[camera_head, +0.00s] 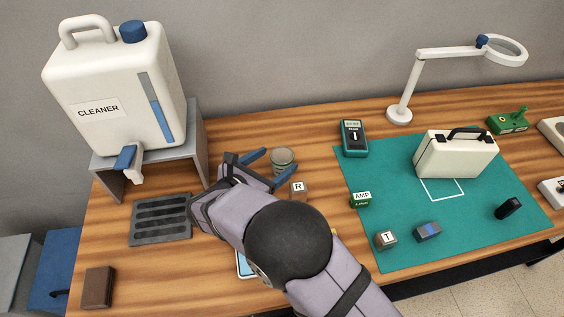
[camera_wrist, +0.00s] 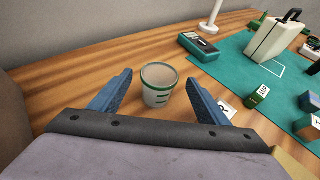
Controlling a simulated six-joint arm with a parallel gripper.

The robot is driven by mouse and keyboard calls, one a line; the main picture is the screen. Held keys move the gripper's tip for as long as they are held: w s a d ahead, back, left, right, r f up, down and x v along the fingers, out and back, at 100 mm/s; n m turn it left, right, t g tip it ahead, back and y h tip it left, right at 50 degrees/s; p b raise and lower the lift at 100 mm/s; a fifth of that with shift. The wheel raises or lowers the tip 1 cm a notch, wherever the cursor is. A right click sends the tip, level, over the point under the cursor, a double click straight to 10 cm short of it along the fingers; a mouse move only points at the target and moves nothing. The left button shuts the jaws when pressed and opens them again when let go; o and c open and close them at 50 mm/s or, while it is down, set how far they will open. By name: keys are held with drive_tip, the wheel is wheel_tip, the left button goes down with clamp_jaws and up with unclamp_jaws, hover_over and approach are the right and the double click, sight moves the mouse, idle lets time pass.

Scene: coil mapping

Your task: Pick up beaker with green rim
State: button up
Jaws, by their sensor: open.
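The beaker with the green rim (camera_head: 283,160) stands upright on the wooden table, just beyond my gripper. It is pale and looks empty. In the wrist view the beaker (camera_wrist: 158,84) sits ahead of the gap between my two blue fingers. My gripper (camera_head: 268,168) is open, with one finger on each side of the line to the beaker. The fingers do not appear to touch it. In the wrist view my gripper (camera_wrist: 162,95) holds nothing.
A block marked R (camera_head: 298,190) stands close to the right finger. A cleaner jug (camera_head: 115,90) on a grey stand (camera_head: 195,135) and a dark grate (camera_head: 160,219) are at left. A green mat (camera_head: 400,240) with several items lies at right. Bare table lies behind the beaker.

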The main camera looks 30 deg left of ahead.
sight(288, 153)
drive_tip(key=shift+p+x, duration=0.85)
drive_tip(key=shift+x, duration=1.45)
drive_tip(key=shift+f, duration=0.15)
drive_tip(key=shift+s, duration=0.1)
drive_tip(key=c, duration=1.1)
drive_tip(key=shift+c, duration=0.2)
wheel_tip(288, 153, up, 10)
drive_tip(key=b, duration=0.2)
